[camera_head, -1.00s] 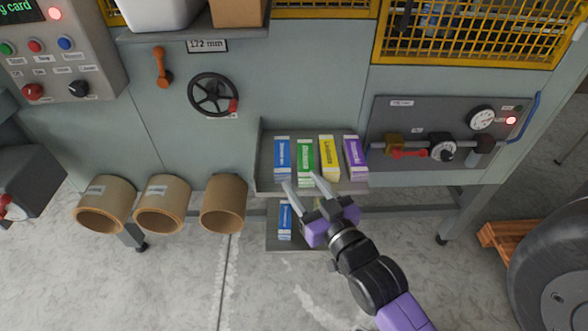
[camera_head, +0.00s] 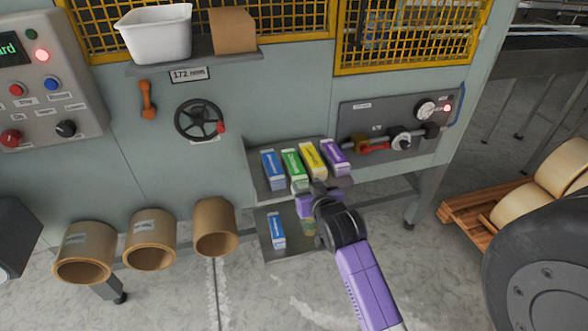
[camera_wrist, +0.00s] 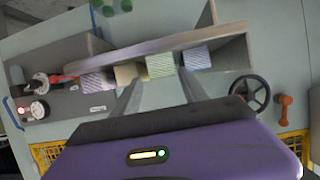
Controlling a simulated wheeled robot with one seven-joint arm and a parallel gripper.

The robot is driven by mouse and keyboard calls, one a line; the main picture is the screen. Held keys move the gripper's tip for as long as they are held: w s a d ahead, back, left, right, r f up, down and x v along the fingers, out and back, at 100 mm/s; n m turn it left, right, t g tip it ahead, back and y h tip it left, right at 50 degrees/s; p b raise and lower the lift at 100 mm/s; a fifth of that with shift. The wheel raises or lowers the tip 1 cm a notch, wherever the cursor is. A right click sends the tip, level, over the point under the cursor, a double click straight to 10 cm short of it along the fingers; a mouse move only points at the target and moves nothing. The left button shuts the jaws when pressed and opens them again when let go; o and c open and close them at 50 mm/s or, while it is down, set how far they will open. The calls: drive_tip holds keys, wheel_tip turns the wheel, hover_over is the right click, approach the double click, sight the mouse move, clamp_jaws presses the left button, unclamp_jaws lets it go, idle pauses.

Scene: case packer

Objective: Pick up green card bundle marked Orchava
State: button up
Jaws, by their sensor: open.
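The green card bundle (camera_head: 294,168) stands in the upper shelf tray, between a blue bundle (camera_head: 273,170) and a yellow bundle (camera_head: 313,161). Its label is too small to read. My gripper (camera_head: 302,188) is just in front of the tray, its fingers hard to make out in the head view. In the wrist view my gripper (camera_wrist: 160,77) is open, with the pale green bundle end (camera_wrist: 160,66) in line with the gap between the fingers. I see nothing held.
A purple bundle (camera_head: 336,157) stands at the right of the row. A lower shelf (camera_head: 268,239) holds another blue bundle (camera_head: 276,230). A handwheel (camera_head: 199,120), a gauge panel (camera_head: 393,125) and cardboard tubes (camera_head: 214,228) are nearby. Neighbouring bundles stand close to the green one.

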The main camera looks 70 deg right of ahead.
sight(301, 181)
drive_tip(key=shift+p+x, duration=0.65)
drive_tip(key=shift+x, duration=2.55)
drive_tip(key=shift+w+a, duration=0.1)
drive_tip(key=shift+a, duration=0.05)
drive_tip(key=shift+c, duration=0.2)
clamp_jaws()
